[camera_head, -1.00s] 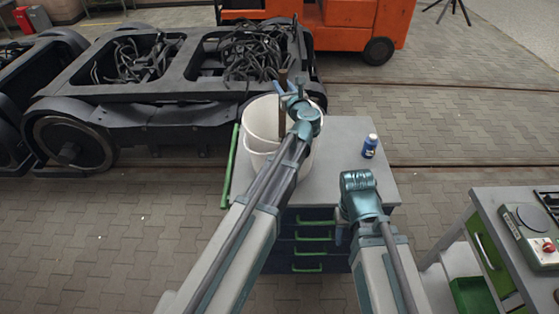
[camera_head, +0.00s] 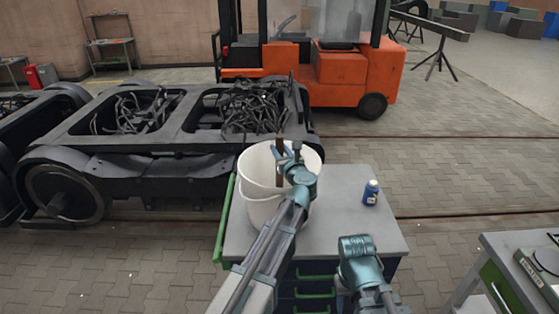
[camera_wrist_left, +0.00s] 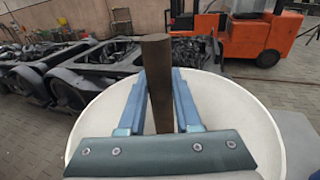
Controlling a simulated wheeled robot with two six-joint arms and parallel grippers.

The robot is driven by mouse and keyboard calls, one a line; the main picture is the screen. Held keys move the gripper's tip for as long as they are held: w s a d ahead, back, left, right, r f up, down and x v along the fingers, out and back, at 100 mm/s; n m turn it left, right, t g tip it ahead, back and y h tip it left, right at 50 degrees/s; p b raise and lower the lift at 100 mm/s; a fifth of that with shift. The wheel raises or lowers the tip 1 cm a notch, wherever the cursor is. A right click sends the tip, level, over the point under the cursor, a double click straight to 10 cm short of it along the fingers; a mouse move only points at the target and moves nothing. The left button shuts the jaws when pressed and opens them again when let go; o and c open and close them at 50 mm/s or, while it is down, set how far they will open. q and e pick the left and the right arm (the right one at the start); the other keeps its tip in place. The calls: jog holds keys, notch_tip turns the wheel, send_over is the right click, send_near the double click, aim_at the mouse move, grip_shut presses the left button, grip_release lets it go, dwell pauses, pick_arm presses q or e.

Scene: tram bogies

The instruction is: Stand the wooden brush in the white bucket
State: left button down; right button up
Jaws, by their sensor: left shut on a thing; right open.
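The white bucket (camera_head: 258,208) stands upright on the grey cabinet top. It also shows in the left wrist view (camera_wrist_left: 250,125), with its rim all around the fingers. The wooden brush (camera_head: 279,147) is a dark brown upright bar. My left gripper (camera_head: 285,158) is shut on it over the bucket's mouth. In the left wrist view the brush (camera_wrist_left: 160,85) stands between the two blue fingers, its top above them. Its lower end is hidden, so I cannot tell whether it touches the bucket's floor. My right gripper (camera_head: 357,248) is open and low at the cabinet's front right; its fingers are mostly hidden.
A blue bottle with a white cap (camera_head: 371,192) stands on the cabinet top (camera_head: 340,215), right of the bucket. A bogie with cables (camera_head: 150,150) and an orange forklift (camera_head: 340,75) are behind. A second table (camera_head: 500,245) is at the right. The cabinet top between bucket and bottle is clear.

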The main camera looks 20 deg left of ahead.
pick_arm(q)
jog(key=shift+f+b, duration=0.75)
jog(key=shift+f, duration=0.45)
pick_arm(e)
jog(key=shift+f, duration=1.25)
pick_arm(q)
jog(key=shift+f, duration=0.25)
jog(key=c, duration=0.6)
grip_release()
jog(key=shift+r, duration=0.1)
pick_arm(e)
jog(key=shift+f, duration=0.15)
pick_arm(q)
jog(key=v, duration=1.2)
jog(key=shift+r+p, duration=0.2)
jog(key=shift+p, duration=0.15)
pick_arm(e)
jog(key=shift+r, duration=0.5)
